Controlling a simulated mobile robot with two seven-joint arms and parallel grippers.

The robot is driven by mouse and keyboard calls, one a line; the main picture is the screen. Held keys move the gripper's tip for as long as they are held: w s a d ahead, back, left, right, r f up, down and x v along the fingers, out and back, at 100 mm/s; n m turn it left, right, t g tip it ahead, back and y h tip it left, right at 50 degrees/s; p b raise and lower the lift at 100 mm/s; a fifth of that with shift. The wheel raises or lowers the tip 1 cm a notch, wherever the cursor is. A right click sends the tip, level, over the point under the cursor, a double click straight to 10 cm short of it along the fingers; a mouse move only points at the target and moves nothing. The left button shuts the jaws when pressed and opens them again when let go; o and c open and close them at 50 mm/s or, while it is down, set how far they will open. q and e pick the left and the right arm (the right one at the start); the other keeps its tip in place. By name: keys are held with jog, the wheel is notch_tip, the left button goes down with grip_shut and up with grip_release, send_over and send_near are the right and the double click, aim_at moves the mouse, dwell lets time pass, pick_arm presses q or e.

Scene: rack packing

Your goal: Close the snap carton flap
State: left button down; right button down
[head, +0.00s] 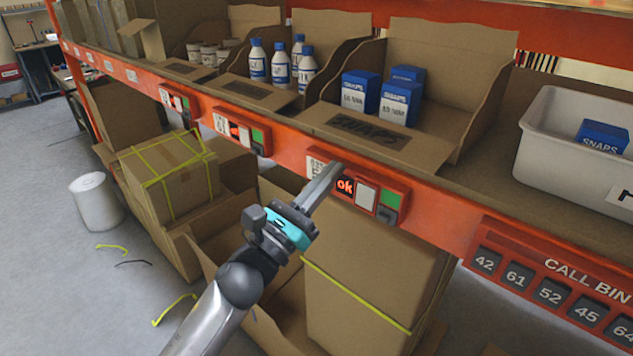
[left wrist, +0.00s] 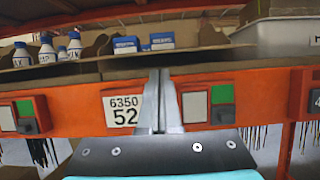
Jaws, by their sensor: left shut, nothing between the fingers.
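The snap carton (head: 452,65) is an open cardboard bin on the shelf, holding several blue and white snap boxes (head: 360,90). Its front flap (head: 345,132), marked SNAPS, lies folded down and outward at the shelf's front. In the left wrist view the blue boxes (left wrist: 127,45) show above the shelf edge. My left gripper (head: 336,170) is shut and empty, in front of the orange shelf beam just below the flap. Its closed fingertips also show in the left wrist view (left wrist: 159,76), beside the 6350 52 label. My right gripper is not in view.
Neighbouring open cartons hold bottles (head: 258,62) and cups (head: 208,52). A white tote (head: 545,130) stands to the right. Strapped boxes (head: 170,180) stand below the shelf.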

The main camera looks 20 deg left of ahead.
aim_at(367, 131)
pick_arm(q)
jog(key=shift+p+x, duration=0.5)
jog(key=shift+x, duration=1.65)
